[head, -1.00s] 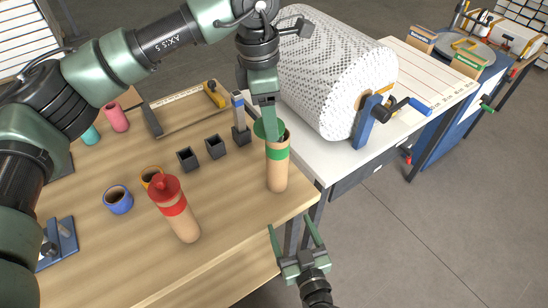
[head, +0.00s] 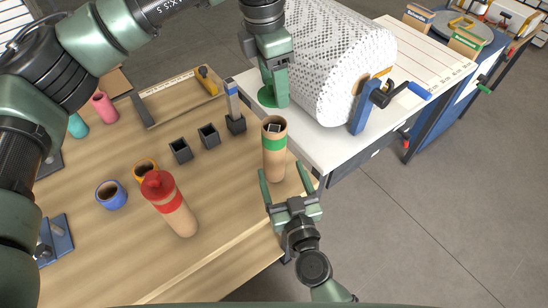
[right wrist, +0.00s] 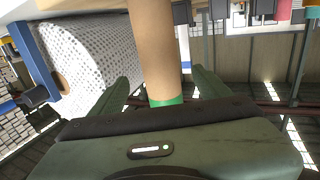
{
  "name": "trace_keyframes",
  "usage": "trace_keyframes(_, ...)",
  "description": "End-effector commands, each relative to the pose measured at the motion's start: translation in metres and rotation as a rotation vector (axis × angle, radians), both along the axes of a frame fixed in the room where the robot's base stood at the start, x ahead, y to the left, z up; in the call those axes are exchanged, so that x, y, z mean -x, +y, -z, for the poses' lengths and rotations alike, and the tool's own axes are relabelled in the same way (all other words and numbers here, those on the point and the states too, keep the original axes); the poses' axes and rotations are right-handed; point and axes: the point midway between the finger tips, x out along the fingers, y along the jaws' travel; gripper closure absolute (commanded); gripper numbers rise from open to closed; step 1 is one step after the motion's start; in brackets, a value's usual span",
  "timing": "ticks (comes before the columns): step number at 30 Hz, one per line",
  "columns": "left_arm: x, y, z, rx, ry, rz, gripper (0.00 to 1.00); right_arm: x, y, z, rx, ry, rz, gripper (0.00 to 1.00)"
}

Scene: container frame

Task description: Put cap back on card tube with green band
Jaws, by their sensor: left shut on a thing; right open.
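The card tube with the green band (head: 274,163) stands upright near the table's front right corner, with its top open. Something pale and dark shows inside its mouth. My left gripper (head: 273,94) is shut on the green cap (head: 266,97), behind and above the tube, apart from it. My right gripper (head: 288,182) is open at the tube's lower part. In the right wrist view the tube (right wrist: 153,45) stands between the spread fingers, with its green band (right wrist: 165,101) near the palm; I cannot tell whether they touch it.
A red-capped card tube (head: 170,205) stands to the left. Blue (head: 111,195) and orange (head: 145,168) rings, small dark holders (head: 181,151) and a blue-topped tool in a stand (head: 234,105) are on the table. A large bubble-wrap roll (head: 335,65) lies behind.

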Motion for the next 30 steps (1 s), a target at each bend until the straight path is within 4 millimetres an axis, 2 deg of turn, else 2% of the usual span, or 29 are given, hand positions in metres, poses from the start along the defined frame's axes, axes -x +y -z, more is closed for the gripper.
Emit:
trace_keyframes(1,0.000,0.000,0.000,0.000,0.000,0.000,0.80,-0.012,0.003,-0.001,-0.002,-0.003,0.001,0.23)
trace_keyframes(6,0.000,0.000,0.000,0.000,0.000,0.001,0.80,-0.042,0.012,-0.001,-0.001,-0.002,0.000,0.23)
trace_keyframes(12,0.000,0.000,0.000,0.000,0.000,0.001,0.80,-0.065,0.018,0.000,0.000,-0.001,-0.001,0.23)
trace_keyframes(17,0.000,0.000,0.000,0.000,0.000,0.001,0.80,-0.073,0.020,0.000,0.001,0.000,-0.001,0.23)
trace_keyframes(25,0.000,0.000,0.000,0.000,0.000,0.001,0.80,-0.074,0.020,0.000,0.000,0.000,-0.001,0.23)
trace_keyframes(26,0.000,0.000,0.000,0.000,0.000,0.001,0.80,-0.073,0.020,0.000,0.000,0.000,-0.001,0.26)
trace_keyframes(30,0.000,0.000,0.000,0.000,0.000,0.001,0.80,-0.073,0.020,0.000,0.000,0.000,-0.001,0.64)
